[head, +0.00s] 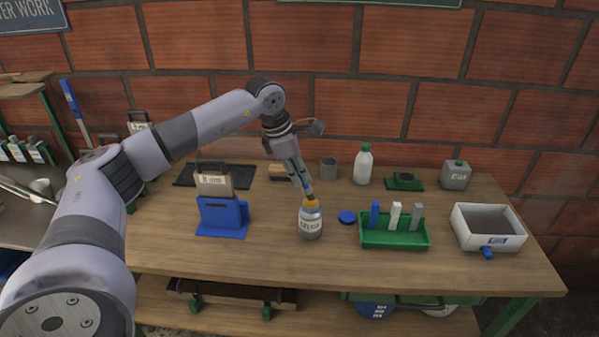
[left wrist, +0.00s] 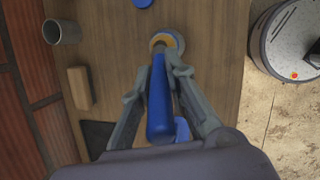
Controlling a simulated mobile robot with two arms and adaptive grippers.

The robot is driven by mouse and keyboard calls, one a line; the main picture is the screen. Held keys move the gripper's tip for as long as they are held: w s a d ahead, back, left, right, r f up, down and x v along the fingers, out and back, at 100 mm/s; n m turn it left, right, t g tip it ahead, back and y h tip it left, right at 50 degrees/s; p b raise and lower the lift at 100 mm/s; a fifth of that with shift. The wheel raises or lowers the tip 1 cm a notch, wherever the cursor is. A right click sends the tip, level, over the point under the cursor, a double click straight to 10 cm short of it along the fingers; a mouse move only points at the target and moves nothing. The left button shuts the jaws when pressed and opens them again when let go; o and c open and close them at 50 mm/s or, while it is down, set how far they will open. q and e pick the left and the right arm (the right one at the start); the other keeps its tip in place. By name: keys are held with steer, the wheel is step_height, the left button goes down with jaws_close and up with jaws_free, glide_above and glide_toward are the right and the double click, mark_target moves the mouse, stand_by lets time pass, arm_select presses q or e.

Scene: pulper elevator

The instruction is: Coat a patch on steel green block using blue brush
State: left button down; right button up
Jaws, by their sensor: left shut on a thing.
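My left gripper (head: 304,184) is shut on the blue brush (left wrist: 159,103), whose handle lies between the fingers in the left wrist view. The brush points down at the mouth of a labelled light jar (head: 311,222), which also shows in the left wrist view (left wrist: 178,41). An orange-yellow part shows at the jar mouth; I cannot tell how deep the brush tip is. A green block-like piece on a green base (head: 404,181) stands at the back right, apart from the gripper. My right gripper is not in view.
A blue lid (head: 347,217) lies right of the jar. A green tray (head: 394,242) holds blue, white and grey pieces. A white bin (head: 461,238) stands at the right, a blue holder (head: 222,218) at the left. A bottle (head: 364,165) and grey cup (head: 328,168) stand behind.

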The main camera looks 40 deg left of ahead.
arm_select(q)
steer(key=shift+s+f+b, duration=0.1)
steer(key=shift+f+b, duration=0.35)
steer(key=shift+f, duration=0.3)
stand_by(1.2)
steer(key=shift+r, duration=0.15)
steer(key=shift+r+p, duration=0.85)
steer(key=shift+r, duration=0.1)
steer(key=shift+r+p, duration=1.7)
steer(key=shift+r, duration=0.85)
steer(key=shift+d+f, duration=0.1)
